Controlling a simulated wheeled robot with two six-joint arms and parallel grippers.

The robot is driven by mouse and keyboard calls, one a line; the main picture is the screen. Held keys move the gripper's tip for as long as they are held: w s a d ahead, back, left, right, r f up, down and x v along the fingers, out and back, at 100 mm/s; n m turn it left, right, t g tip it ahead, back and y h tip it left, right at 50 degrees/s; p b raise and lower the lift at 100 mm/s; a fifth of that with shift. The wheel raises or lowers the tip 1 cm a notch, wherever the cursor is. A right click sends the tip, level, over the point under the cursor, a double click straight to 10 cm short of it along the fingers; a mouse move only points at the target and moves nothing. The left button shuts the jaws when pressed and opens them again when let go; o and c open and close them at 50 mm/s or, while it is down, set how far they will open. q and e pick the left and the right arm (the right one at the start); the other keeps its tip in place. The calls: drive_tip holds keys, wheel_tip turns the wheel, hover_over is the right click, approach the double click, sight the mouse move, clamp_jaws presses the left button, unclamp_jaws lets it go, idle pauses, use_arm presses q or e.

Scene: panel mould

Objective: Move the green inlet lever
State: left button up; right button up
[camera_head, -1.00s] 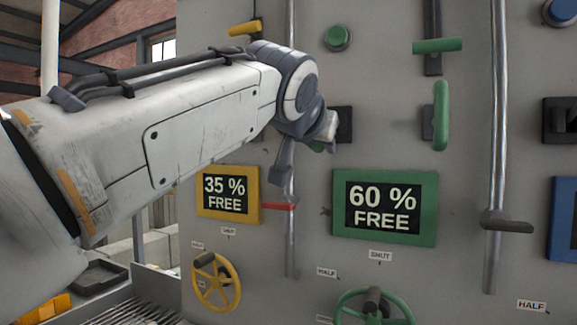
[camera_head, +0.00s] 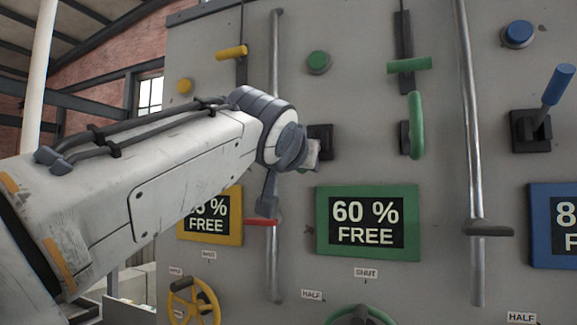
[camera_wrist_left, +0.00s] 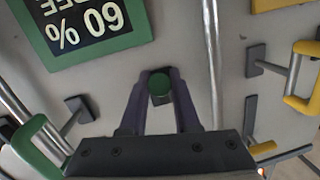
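The green inlet lever has a dark base plate (camera_head: 320,138) on the grey panel, below a round green button. Its green handle is mostly hidden by my left gripper (camera_head: 308,156) in the head view. In the left wrist view, the round green end of the handle (camera_wrist_left: 159,84) sits between the two dark fingers of my left gripper (camera_wrist_left: 160,94). The fingers lie close along both sides of it and look shut on it. My right gripper is in neither view.
A green upright handle (camera_head: 416,125) stands right of the lever. The green "60 % FREE" display (camera_head: 412,222) is below it. A blue lever (camera_head: 557,85) is at far right.

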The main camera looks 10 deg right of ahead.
use_arm(q)
drive_tip(key=o, duration=0.3)
drive_tip(key=shift+f, duration=0.1)
drive_tip(key=shift+o, duration=0.2)
drive_tip(key=b+v, duration=0.3)
drive_tip(key=v, duration=0.7)
drive_tip(key=shift+s, duration=0.15)
drive_tip(key=shift+a, duration=0.1)
